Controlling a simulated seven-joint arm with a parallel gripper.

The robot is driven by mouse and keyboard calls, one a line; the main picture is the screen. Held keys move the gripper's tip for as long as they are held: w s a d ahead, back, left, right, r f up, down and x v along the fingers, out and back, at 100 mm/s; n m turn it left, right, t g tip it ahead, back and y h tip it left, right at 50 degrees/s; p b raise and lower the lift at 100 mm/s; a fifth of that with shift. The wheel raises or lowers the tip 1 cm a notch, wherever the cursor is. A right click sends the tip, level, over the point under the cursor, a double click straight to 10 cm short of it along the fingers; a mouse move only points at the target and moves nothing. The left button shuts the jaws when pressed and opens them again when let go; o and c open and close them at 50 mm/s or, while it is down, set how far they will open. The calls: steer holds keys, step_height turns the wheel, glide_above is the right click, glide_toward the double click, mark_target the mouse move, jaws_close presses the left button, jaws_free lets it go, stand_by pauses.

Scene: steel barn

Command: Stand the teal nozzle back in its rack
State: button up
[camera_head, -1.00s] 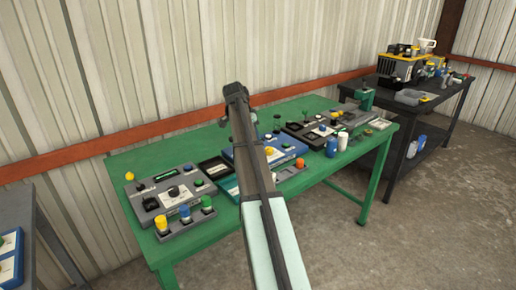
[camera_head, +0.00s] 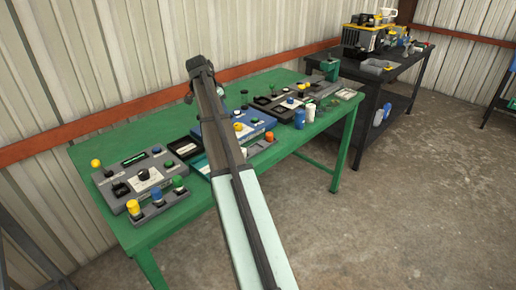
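My arm crosses the middle of the view and bends at its far top end. Only a small part of my gripper (camera_head: 188,98) shows beyond that bend, over the back of the green table, and its fingers cannot be made out. I cannot pick out a teal nozzle for certain; it may be hidden behind my arm or too small to tell. A grey rack (camera_head: 147,217) at the table's front left holds yellow, blue and green capped pieces upright. Another grey rack (camera_head: 257,148) with an orange piece stands right of my arm, partly hidden by it.
Floor at right is clear.

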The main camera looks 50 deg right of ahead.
steer(key=s+d+f+m, duration=0.1)
steer(key=s+d, duration=0.5)
steer(key=m+g, duration=0.2)
steer(key=m, duration=0.1)
glide_above(260, 148)
steer(key=a, duration=0.2)
step_height(260, 148, down, 2)
steer(key=shift+y, duration=0.3)
steer(key=shift+w+d+f, duration=0.1)
steer(key=shift+w+f, duration=0.05)
steer(key=shift+f, duration=1.45)
steer(key=shift+w+f, duration=0.15)
steer(key=shift+f, duration=1.5)
steer(key=shift+w+d+f, duration=0.1)
steer(key=shift+w+f, duration=0.05)
steer(key=shift+f, duration=1.45)
steer(key=shift+f, duration=0.15)
steer(key=o, duration=1)
steer(key=v, duration=1.2)
steer(key=shift+s+a, duration=0.15)
